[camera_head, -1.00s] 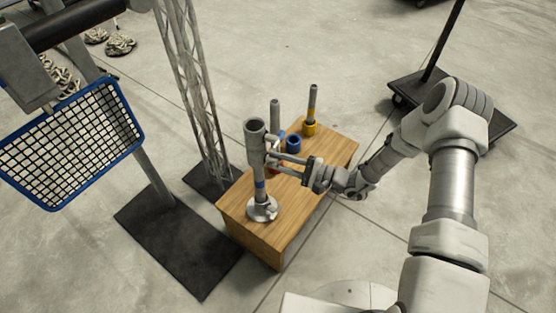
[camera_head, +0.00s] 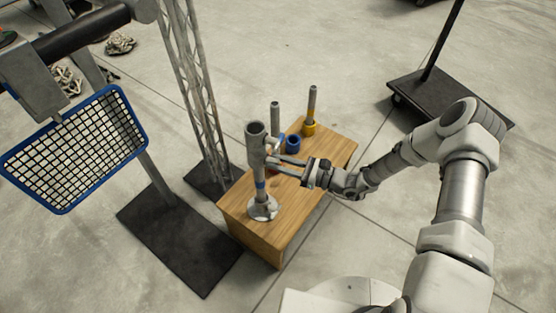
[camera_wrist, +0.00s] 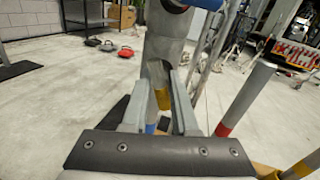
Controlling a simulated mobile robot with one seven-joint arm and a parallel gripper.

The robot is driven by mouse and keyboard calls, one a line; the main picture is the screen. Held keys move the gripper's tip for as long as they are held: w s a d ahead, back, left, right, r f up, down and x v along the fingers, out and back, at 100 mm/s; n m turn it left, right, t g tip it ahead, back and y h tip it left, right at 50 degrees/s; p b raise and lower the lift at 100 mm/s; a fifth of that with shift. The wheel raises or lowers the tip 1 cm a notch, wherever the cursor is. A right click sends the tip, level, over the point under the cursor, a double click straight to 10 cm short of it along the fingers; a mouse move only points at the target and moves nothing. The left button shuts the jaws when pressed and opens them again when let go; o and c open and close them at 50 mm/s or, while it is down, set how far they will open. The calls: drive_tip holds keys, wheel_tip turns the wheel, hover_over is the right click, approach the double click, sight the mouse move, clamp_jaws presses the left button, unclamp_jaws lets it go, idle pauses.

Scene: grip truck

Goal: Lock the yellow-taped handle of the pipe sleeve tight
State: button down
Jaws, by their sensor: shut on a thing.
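The grey pipe sleeve (camera_head: 256,145) sits on an upright pole with a round base (camera_head: 263,208) at the table's front left. It also fills the upper middle of the wrist view (camera_wrist: 165,45). The yellow-taped handle (camera_wrist: 162,98) is a short yellow patch low on the sleeve, between my two fingers in the wrist view. In the head view the handle cannot be made out. My gripper (camera_head: 270,163) reaches in from the right, level with the sleeve, and is shut on the handle. In the wrist view my fingers (camera_wrist: 160,103) partly hide the lower sleeve and pole.
The wooden table (camera_head: 250,233) also holds a grey pole (camera_head: 275,117), a yellow-based pole (camera_head: 311,105) and a blue ring (camera_head: 293,143). A lattice tower (camera_head: 196,95) stands close behind to the left. A blue-framed grid (camera_head: 78,150) hangs at left. The floor in front is clear.

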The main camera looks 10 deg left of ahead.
drive_tip(key=m+p, duration=0.1)
drive_tip(key=m, duration=0.5)
drive_tip(key=m+p, duration=0.1)
drive_tip(key=m, duration=0.4)
drive_tip(key=shift+m, duration=0.4)
drive_tip(key=m, duration=1.1)
drive_tip(key=shift+m, duration=0.3)
drive_tip(key=c, duration=0.6)
unclamp_jaws()
